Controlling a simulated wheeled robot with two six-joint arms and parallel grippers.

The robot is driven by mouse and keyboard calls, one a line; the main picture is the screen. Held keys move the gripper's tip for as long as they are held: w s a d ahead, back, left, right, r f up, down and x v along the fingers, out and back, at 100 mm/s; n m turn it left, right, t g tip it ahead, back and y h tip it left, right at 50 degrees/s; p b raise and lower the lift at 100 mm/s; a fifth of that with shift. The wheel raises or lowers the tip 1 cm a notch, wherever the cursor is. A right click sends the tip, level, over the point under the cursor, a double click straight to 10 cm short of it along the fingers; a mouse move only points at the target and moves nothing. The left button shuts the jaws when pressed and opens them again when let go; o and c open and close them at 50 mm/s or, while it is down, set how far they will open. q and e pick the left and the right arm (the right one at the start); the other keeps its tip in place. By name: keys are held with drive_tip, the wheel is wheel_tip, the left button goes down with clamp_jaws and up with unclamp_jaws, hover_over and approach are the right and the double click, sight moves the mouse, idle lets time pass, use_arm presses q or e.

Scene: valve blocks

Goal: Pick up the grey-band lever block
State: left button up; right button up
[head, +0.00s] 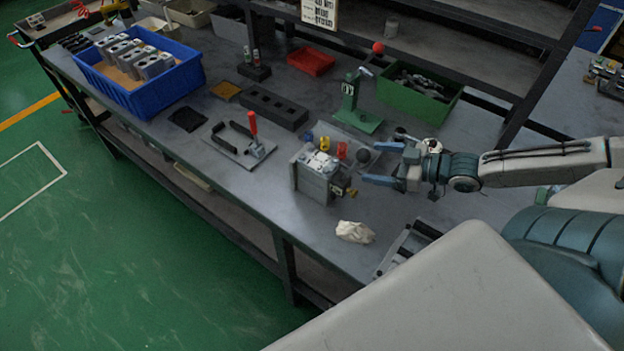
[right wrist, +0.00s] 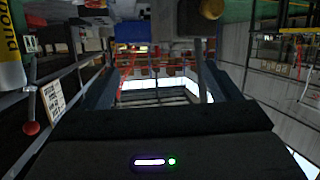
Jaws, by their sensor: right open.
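A grey block (head: 314,178) stands on the workbench near the middle of the head view, with a small brass-yellow part on its right side. Small blue, yellow and red pieces show just behind its top; I cannot tell whether they belong to it. No grey band can be made out clearly. My right gripper (head: 374,163) is open and empty, just right of the block, with its blue-grey fingers pointing left towards it. In the right wrist view both fingers (right wrist: 156,88) stand apart with nothing between them. My left gripper is not in view.
A crumpled white cloth (head: 355,232) lies in front of the block. A red-handled clamp plate (head: 243,150) is to its left, a green press (head: 352,110) behind. A blue crate (head: 142,95) with grey blocks and a green bin (head: 420,95) stand farther away.

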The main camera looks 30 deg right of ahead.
sight(350, 180)
drive_tip(key=shift+m, duration=0.4)
drive_tip(key=a+f+b, duration=0.2)
drive_tip(key=a+b, duration=0.1)
drive_tip(key=a+f+b, duration=0.2)
drive_tip(key=shift+s, duration=0.25)
drive_tip(key=shift+w+a+b, duration=0.35)
drive_tip(key=shift+w+b, duration=0.1)
drive_tip(key=shift+b, duration=0.35)
drive_tip(key=shift+w+a+f+b, duration=0.2)
drive_tip(key=shift+w+b, duration=0.1)
drive_tip(key=shift+b, duration=0.25)
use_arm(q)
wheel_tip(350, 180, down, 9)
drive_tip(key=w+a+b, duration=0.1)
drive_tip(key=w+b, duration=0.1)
use_arm(e)
drive_tip(key=shift+w+a+f, duration=0.15)
drive_tip(key=shift+w+a, duration=0.15)
drive_tip(key=shift+w, duration=0.25)
drive_tip(key=shift+w+a+f+b, duration=0.1)
drive_tip(key=shift+w+a+b, duration=0.3)
drive_tip(key=shift+b, duration=0.3)
drive_tip(key=shift+b+x, duration=0.95)
drive_tip(key=shift+b, duration=0.3)
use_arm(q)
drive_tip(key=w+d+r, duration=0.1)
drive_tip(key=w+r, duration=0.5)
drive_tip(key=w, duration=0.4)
use_arm(e)
drive_tip(key=shift+w, duration=0.15)
